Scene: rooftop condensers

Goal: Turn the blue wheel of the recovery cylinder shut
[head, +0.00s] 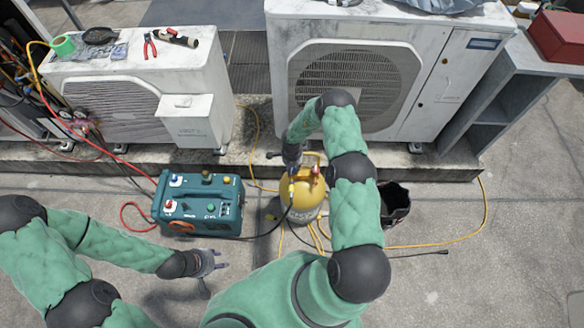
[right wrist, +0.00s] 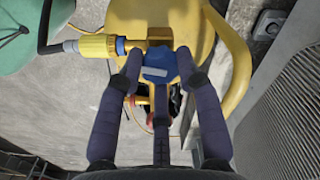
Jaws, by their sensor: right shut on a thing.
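The yellow recovery cylinder (head: 303,200) stands on the ground near the middle of the head view, partly behind my right arm. In the right wrist view its yellow shoulder (right wrist: 190,18) is at the top. The blue wheel (right wrist: 158,65) sits on its valve, beside a yellow hose fitting (right wrist: 97,46). My right gripper (right wrist: 158,72) is shut on the blue wheel, with fingers at its left, right and lower sides. It also shows from above in the head view (head: 293,165). My left gripper (head: 212,266) is open and empty, low over the ground, apart from the cylinder.
A teal recovery machine (head: 199,205) stands left of the cylinder, and a dark bucket (head: 395,203) right of it. Two white condensers (head: 390,30) stand behind on a kerb. Yellow and black hoses run across the ground. A yellow handle (right wrist: 235,60) curves close to my right fingers.

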